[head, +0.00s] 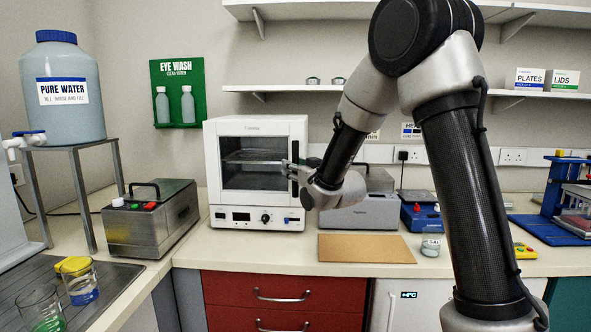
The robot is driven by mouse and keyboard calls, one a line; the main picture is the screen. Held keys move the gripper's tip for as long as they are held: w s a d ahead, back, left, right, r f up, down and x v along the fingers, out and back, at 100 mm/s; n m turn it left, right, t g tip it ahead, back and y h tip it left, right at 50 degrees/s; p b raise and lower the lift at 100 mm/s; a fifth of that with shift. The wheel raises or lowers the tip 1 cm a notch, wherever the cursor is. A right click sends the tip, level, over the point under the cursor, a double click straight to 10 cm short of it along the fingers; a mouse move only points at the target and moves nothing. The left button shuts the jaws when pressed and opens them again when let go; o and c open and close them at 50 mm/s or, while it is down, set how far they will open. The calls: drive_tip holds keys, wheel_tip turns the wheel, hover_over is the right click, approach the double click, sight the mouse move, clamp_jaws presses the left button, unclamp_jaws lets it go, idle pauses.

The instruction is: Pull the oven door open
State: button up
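The white oven (213,190) stands on the bench against the back wall. Its door (252,162), with a dark window, looks shut, and a wire shelf shows through the glass. A dark upright handle (293,152) is at the right edge of the door. My gripper (290,170) reaches in from the right, and its fingertips are at the handle. Whether they touch or grip it cannot be made out, as the fingers are small and overlap the handle. A control panel with a display and knob is below the door.
A steel water bath (152,225) stands left of the oven. A grey instrument (357,215) is close on the right, behind my wrist. A brown mat (366,249) lies in front of it. Bare bench top (250,250) lies before the oven. Glass beakers (82,288) stand at lower left.

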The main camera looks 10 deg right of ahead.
clamp_jaws()
